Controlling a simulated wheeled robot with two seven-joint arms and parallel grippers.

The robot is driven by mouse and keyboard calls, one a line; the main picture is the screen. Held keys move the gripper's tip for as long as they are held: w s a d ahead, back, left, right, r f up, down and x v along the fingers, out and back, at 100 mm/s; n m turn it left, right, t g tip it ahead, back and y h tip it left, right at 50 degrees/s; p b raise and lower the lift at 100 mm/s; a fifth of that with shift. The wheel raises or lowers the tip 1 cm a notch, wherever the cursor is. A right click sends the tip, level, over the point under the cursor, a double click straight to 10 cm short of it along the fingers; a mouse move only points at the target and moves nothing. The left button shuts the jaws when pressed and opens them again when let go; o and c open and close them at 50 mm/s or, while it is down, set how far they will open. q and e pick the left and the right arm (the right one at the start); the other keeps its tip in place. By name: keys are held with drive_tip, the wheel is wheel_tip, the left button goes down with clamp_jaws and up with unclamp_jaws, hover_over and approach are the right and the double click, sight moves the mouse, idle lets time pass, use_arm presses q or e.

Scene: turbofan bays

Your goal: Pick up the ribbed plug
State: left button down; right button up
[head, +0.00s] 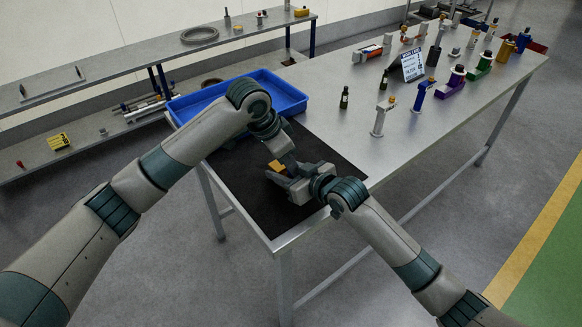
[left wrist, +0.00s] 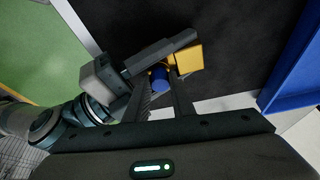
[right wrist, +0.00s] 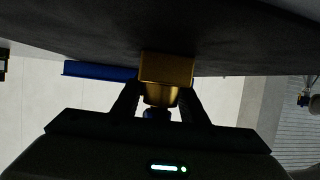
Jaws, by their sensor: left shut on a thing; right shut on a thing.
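A piece with a gold block (right wrist: 166,68), a narrower round gold neck and a blue round part (left wrist: 158,76) is between my two grippers, above the black mat (head: 232,188). In the head view only its gold block (head: 277,166) shows clearly. My left gripper (left wrist: 163,82) is shut on the blue part. My right gripper (right wrist: 158,96) is shut on the gold part from the side, its fingers crossing in front of the left fingertips in the left wrist view. No ribs are visible on it, so I cannot tell whether it is the ribbed plug. The fingers hide much of it.
A blue tray (head: 283,92) stands at the table's back left. A small dark bottle (head: 344,98), a grey upright part (head: 379,120), a sign (head: 412,65) and several coloured fixtures stand to the right. The table's front right is clear.

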use_arm(q)
wheel_tip(320, 180, up, 10)
drive_tip(key=shift+f, duration=0.25)
idle(0.5)
use_arm(e)
drive_tip(key=o, duration=1.4)
drive_tip(key=v, duration=1.2)
use_arm(q)
drive_tip(key=shift+s+d, duration=0.1)
use_arm(e)
drive_tip(key=shift+s+d+f, duration=0.1)
